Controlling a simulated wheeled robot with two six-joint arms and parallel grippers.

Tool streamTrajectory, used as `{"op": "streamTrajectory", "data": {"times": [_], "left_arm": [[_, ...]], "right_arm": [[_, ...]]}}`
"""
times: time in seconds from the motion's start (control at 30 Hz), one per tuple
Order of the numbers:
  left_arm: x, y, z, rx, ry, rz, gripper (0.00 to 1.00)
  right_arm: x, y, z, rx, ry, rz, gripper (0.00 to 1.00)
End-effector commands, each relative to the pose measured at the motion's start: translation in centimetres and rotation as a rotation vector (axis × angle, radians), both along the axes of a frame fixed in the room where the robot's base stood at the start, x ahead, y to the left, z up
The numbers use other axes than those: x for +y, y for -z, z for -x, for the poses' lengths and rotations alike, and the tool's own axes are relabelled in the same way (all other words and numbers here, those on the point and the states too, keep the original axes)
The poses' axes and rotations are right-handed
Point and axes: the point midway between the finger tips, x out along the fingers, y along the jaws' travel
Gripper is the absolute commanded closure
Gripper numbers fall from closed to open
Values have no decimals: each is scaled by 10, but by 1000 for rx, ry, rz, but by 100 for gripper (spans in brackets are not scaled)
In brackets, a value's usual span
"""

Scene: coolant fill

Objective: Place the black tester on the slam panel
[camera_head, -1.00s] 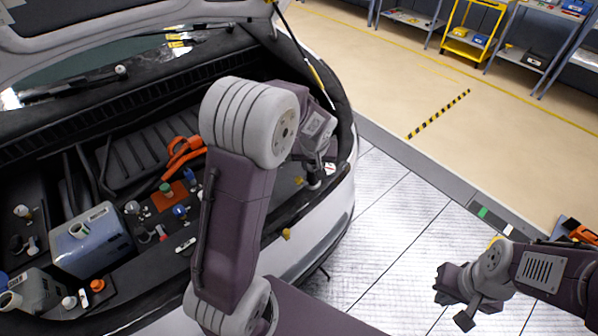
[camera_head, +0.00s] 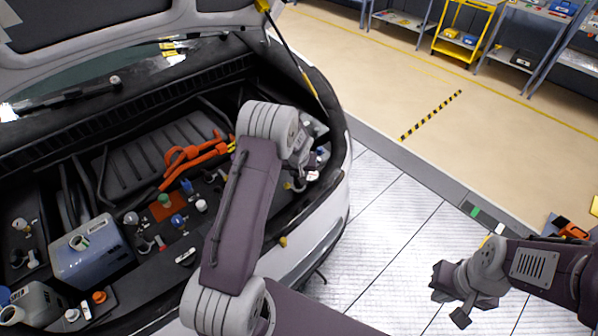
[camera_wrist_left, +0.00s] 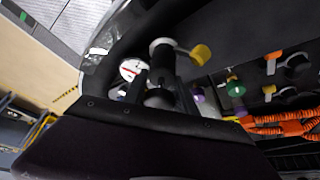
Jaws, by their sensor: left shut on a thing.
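My left gripper (camera_head: 304,166) is at the right front corner of the open engine bay, partly hidden by my arm. In the left wrist view its dark fingers (camera_wrist_left: 160,85) are shut on the black tester (camera_wrist_left: 159,98), which shows only in part between them. A white round gauge with a red mark (camera_wrist_left: 131,69) shows beside the fingers. The slam panel (camera_head: 142,262) is the dark strip along the front edge of the bay. I cannot tell whether the tester touches it. My right gripper (camera_head: 448,302) is open and empty over the pale floor.
A blue-grey container (camera_head: 90,255) and several small coloured caps stand at the left of the bay. Orange cables (camera_head: 195,157) lie near the middle. The raised hood (camera_head: 90,30) hangs above.

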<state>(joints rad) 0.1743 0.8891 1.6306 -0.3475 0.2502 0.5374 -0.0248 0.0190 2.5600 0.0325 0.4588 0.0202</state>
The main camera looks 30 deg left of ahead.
Motion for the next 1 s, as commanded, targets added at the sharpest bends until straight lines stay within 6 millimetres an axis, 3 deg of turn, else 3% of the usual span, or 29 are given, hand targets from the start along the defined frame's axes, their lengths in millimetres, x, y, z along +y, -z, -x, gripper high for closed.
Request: {"op": "streamTrajectory", "data": {"times": [0.2,0.23,0.3,0.57,0.73,1.0], "left_arm": [[0,4,0,-1,0,0,93],[0,4,0,1,0,0,64],[0,3,0,1,0,0,45],[0,3,0,1,0,0,45],[-1,-7,2,-2,0,-1,45],[-10,-64,23,-5,0,-1,45]], "right_arm": [[0,6,0,0,0,0,100],[0,5,0,0,0,0,100],[0,4,0,0,0,0,100],[0,4,0,0,0,0,100],[0,1,0,0,0,0,100],[0,7,0,0,0,0,100]]}}
